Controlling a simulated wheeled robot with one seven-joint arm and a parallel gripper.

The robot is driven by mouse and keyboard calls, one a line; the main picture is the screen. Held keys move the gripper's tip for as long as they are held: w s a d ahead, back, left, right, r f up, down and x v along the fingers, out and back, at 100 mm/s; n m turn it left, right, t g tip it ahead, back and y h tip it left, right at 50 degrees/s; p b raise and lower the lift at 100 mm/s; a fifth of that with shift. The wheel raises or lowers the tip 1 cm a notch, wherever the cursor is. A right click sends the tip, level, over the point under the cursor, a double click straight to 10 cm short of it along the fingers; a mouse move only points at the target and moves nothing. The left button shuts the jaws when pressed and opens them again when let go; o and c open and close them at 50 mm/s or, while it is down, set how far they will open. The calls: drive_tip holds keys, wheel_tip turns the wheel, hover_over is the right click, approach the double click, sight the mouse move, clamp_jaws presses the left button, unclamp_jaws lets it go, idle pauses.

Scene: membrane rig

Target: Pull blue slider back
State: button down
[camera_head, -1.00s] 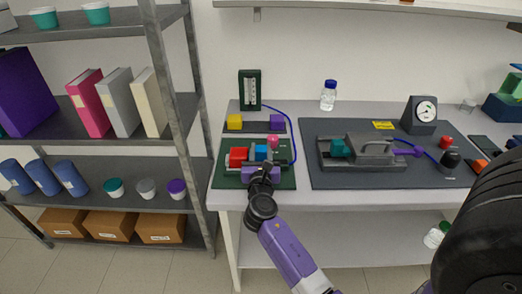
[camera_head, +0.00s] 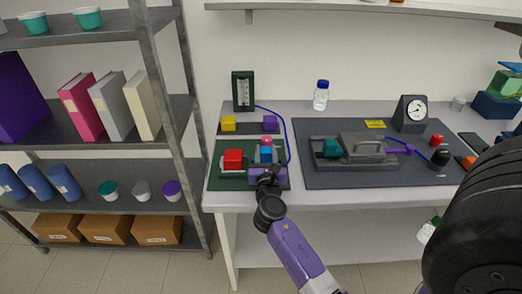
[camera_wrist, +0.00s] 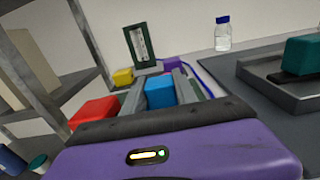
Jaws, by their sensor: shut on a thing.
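The blue slider (camera_head: 265,156) is a small block on the green board (camera_head: 232,182) at the bench's left side. It sits right of a red block (camera_head: 233,157), with a pink round knob (camera_head: 266,141) just behind or above it. My gripper (camera_head: 267,165) reaches over the board's front edge and is shut on the blue slider. The red block (camera_wrist: 93,112) is to the left in the wrist view.
Behind are a yellow block (camera_head: 228,123), a purple block (camera_head: 270,122) and a dark gauge (camera_head: 243,91) with a blue tube. A grey rig with a teal block (camera_head: 331,148) stands on the dark mat to the right. A metal shelf (camera_head: 165,90) is to the left.

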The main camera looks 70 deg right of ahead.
drive_tip(key=shift+s+d, duration=0.1)
drive_tip(key=shift+s, duration=0.1)
drive_tip(key=c, duration=1.2)
unclamp_jaws()
drive_tip(key=shift+c, duration=0.2)
drive_tip(key=b+v, duration=0.1)
drive_tip(key=v, duration=0.6)
drive_tip(key=shift+s+a, duration=0.15)
drive_tip(key=shift+a, duration=0.25)
